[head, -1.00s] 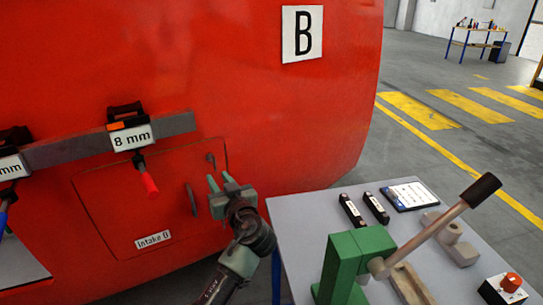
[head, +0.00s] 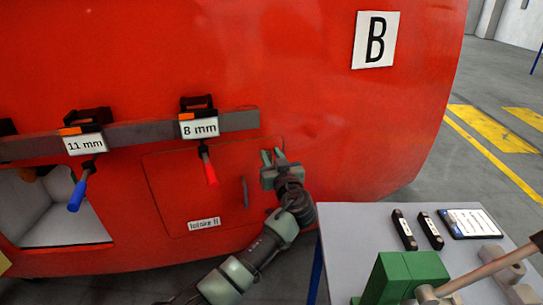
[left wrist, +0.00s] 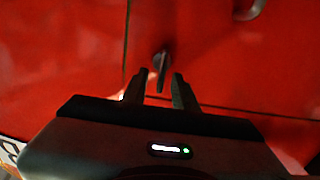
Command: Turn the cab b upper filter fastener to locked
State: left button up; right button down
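The red cab (head: 310,75) with the B sign (head: 376,39) has a square hatch (head: 180,185) labelled "Intake B" (head: 204,224). My left gripper (head: 272,154) is at the hatch's upper right corner. In the left wrist view the gripper (left wrist: 158,78) is open. The small dark upper fastener (left wrist: 160,64) shows upright between its two fingertips, with a gap visible on each side. In the head view the gripper mostly hides the fastener. Contact cannot be told. My right gripper is not in view.
A dark handle (head: 245,192) is on the hatch, left of my gripper. A grey rail (head: 240,120) above holds 8 mm and 11 mm tools; the red-handled driver (head: 209,170) hangs before the hatch. A grey table (head: 350,230) with a green fixture (head: 405,275) stands right of my arm.

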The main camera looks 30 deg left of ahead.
pick_arm(q)
grip_shut()
jog(key=shift+m, duration=0.4)
jog(key=m, duration=0.1)
jog(key=m+b, duration=0.1)
jog(key=m, duration=0.1)
jog(key=shift+w+d+f, duration=0.1)
jog(key=shift+w+d, duration=0.1)
jog(key=shift+d, duration=0.05)
jog(key=m, duration=0.3)
jog(key=shift+w+d+f+m, duration=0.1)
jog(key=shift+w+d+m, duration=0.05)
jog(key=shift+m, duration=0.15)
jog(key=shift+w+d+f+m+p, duration=0.1)
jog(key=shift+f+m+p, duration=0.25)
jog(key=shift+m, duration=1.4)
jog(key=shift+w+d+f+m+p, duration=0.1)
jog(key=shift+m+p, duration=0.35)
jog(key=shift+m, duration=1.25)
jog(key=shift+w+d+f+m+p, duration=0.1)
jog(key=shift+f+m+p, duration=0.25)
jog(key=shift+m, duration=1.4)
